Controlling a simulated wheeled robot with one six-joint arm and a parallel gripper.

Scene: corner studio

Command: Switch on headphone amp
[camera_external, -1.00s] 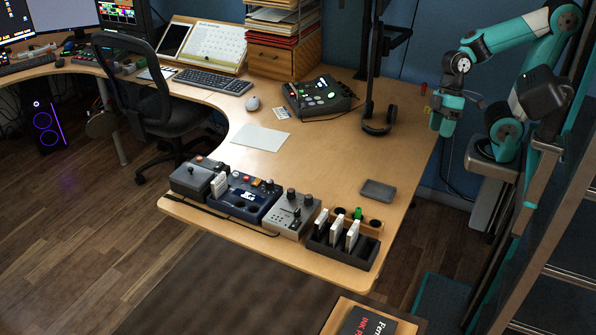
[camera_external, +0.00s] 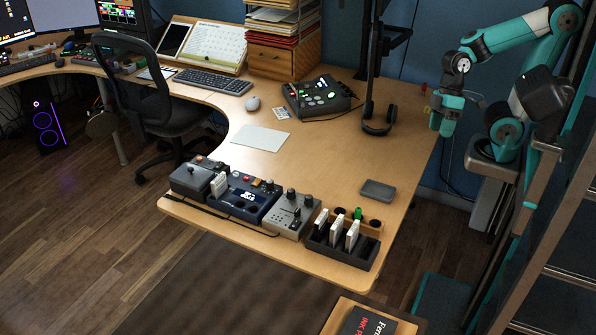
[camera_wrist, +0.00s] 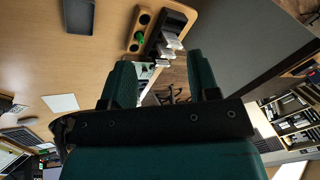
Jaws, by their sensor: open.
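My gripper (camera_external: 440,127) hangs beside the desk's right edge, apart from everything on it. In the wrist view its two teal fingers (camera_wrist: 161,70) are spread with nothing between them. No readable label marks the headphone amp. A grey box with knobs and sliders (camera_external: 292,213) sits in the front row, beside a dark blue unit with buttons (camera_external: 243,198) and a grey box with a stick (camera_external: 190,178). A dark console with lit buttons (camera_external: 318,97) stands farther back, near headphones (camera_external: 378,124) on a black stand. I cannot tell which is the amp.
A black rack of white cards (camera_external: 340,250) and a wooden holder (camera_external: 372,229) stand at the desk's front corner. A small grey tray (camera_external: 378,190) lies nearby; it also shows in the wrist view (camera_wrist: 79,16). The desk's middle right (camera_external: 325,155) is clear. Ladder rails stand right.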

